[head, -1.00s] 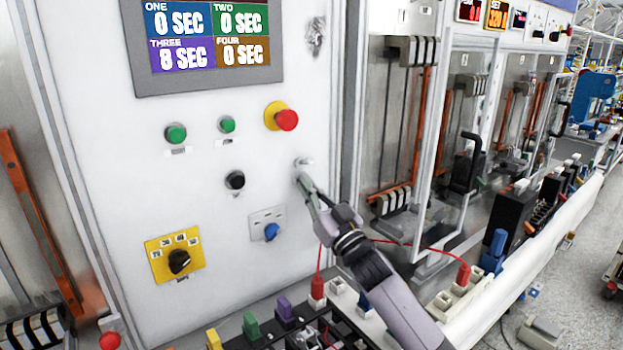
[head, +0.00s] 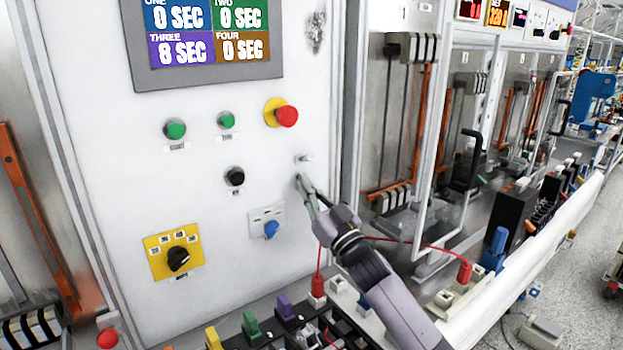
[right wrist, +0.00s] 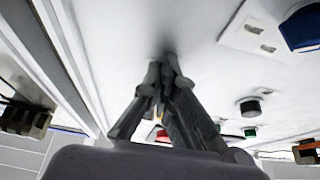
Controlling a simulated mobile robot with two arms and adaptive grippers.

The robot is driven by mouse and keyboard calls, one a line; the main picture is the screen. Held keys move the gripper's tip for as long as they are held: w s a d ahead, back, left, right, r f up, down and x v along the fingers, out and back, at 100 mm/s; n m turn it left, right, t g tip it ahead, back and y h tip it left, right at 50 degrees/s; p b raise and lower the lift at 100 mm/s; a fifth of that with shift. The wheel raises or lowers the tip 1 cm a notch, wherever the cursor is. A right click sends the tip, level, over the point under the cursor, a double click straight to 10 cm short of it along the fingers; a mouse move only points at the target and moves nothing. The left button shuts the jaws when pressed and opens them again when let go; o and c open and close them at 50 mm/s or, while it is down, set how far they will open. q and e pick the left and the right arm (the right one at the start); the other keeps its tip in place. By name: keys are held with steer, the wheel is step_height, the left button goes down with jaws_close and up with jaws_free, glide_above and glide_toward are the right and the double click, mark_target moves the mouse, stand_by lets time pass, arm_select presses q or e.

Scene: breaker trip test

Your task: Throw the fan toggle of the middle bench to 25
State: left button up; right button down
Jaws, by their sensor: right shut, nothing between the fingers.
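A small metal toggle (head: 304,158) sticks out of the white panel (head: 200,120), right of the black knob and below the red button. It is small, and I cannot read its marking or be sure which way it points. My right gripper (head: 300,178) is shut and empty, its fingertips just below this toggle and close to the panel. In the right wrist view the shut fingers (right wrist: 165,65) reach toward the white panel over a dark blurred patch; the toggle cannot be made out there. My left gripper is not in view.
A blue knob (head: 271,229), a black knob (head: 235,178), a yellow-plated selector (head: 178,258), green buttons (head: 175,129) and a red button (head: 286,116) share the panel. A red cable (head: 420,246) and plugs lie below. A display (head: 208,40) sits above.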

steer(key=p+v, duration=0.2)
steer(key=v, duration=0.5)
stand_by(0.3)
stand_by(0.5)
